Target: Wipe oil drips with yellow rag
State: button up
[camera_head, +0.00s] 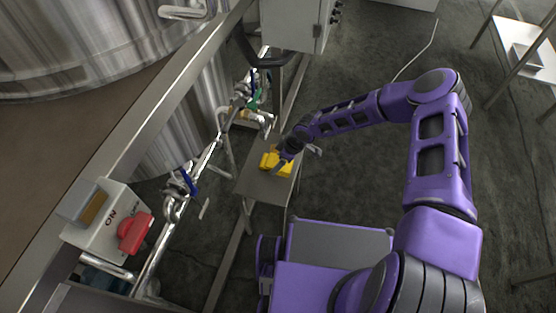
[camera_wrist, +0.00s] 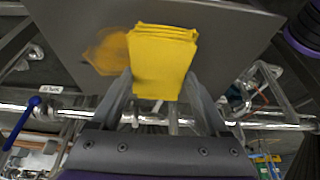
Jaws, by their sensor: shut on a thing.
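The yellow rag (camera_wrist: 161,62) is a folded stack that shows between the fingers of my gripper (camera_wrist: 165,85) in the wrist view. My gripper is shut on it. In the head view the rag (camera_head: 271,161) is at a small grey metal shelf (camera_head: 262,186), partly hidden by my gripper (camera_head: 283,158). An orange-brown oil stain (camera_wrist: 108,52) lies on the shelf's grey surface (camera_wrist: 75,25), just left of the rag in the wrist view. I cannot tell whether the rag presses on the surface.
Steel pipes with a blue-handled valve (camera_head: 187,182) run along the tanks, left of the shelf. A control box with a red switch (camera_head: 134,232) stands at the lower left. A grey cabinet (camera_head: 294,24) is behind. Open floor (camera_head: 350,180) lies right of the shelf.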

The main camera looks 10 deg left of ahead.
jog(key=shift+f, duration=0.6)
jog(key=shift+w, duration=0.1)
